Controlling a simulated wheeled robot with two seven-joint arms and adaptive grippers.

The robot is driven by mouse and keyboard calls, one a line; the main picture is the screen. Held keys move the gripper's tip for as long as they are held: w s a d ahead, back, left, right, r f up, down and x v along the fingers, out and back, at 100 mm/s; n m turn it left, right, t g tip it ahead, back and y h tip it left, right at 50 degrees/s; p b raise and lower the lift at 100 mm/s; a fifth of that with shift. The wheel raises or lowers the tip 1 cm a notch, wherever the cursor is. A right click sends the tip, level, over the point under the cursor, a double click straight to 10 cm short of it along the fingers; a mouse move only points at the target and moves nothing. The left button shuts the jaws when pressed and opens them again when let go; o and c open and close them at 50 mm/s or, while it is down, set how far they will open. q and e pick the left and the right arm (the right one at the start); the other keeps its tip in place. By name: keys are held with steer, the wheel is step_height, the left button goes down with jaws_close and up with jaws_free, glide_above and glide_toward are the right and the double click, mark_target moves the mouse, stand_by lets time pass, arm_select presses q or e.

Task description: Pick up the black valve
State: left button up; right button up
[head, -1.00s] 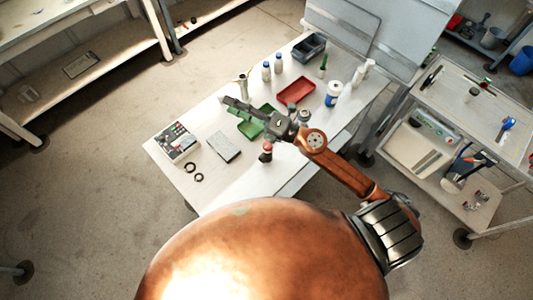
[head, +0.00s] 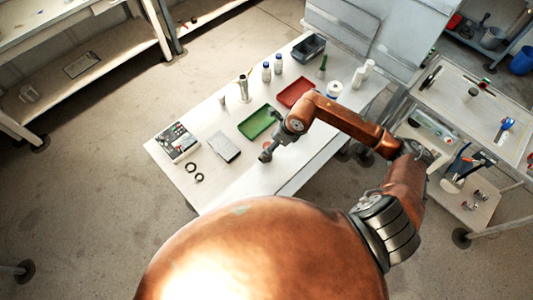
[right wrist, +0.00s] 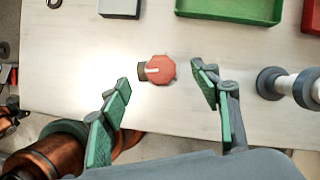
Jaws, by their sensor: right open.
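The valve (right wrist: 160,69) stands on the white table; in the right wrist view it has a red octagonal knob and a dark part (right wrist: 142,70) showing at its left. My right gripper (right wrist: 160,76) is open above it, with one green-padded finger on each side of the knob. The fingers are apart from the knob; the height gap is hard to tell. In the head view my right gripper (head: 265,156) points down over the valve and hides most of it. My left gripper is out of view.
Two black rings (head: 198,177) and a control box (head: 177,142) are to the left. The table's front edge is close.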

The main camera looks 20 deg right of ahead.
mark_target(268, 145)
steer(key=p+x, duration=0.1)
steer(key=x, duration=0.4)
steer(key=shift+w, duration=0.15)
steer(key=shift+c, duration=0.2)
jaws_close()
stand_by(0.3)
